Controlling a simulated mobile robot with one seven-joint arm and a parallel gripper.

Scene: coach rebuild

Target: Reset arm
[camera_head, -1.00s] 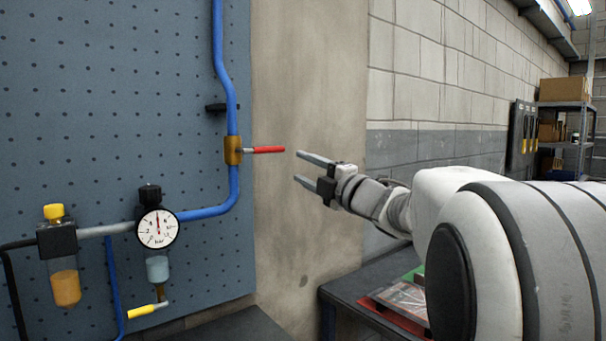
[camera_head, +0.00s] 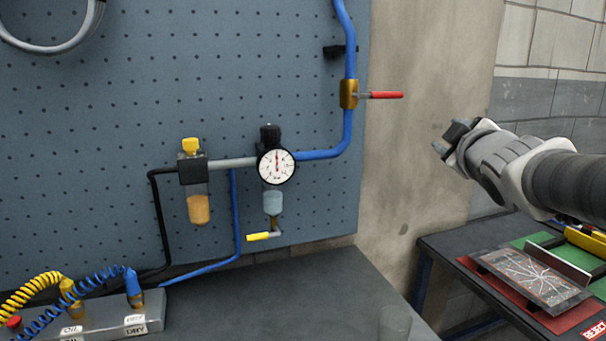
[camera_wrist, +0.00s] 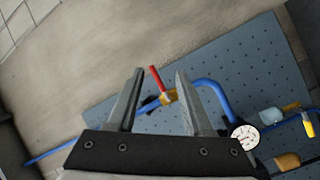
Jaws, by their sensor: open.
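My gripper (camera_head: 446,140) is in the right half of the head view, held up in the air in front of the bare wall, apart from everything around it. In the wrist view my gripper (camera_wrist: 158,88) shows two spread fingers with nothing held between them. Beyond the fingers, the red valve lever (camera_wrist: 157,79) and brass valve body (camera_wrist: 168,96) show in the gap, some way off. In the head view the red lever (camera_head: 386,95) points right from the brass valve (camera_head: 348,94) on the blue pipe (camera_head: 340,137), left of my gripper.
The pegboard (camera_head: 110,110) carries a pressure gauge (camera_head: 276,167), an amber bowl (camera_head: 198,208) and a yellow-handled drain (camera_head: 258,237). A dark bench (camera_head: 290,300) lies below. A side table at right bears a red mat (camera_head: 560,322) and a clear plate (camera_head: 528,280).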

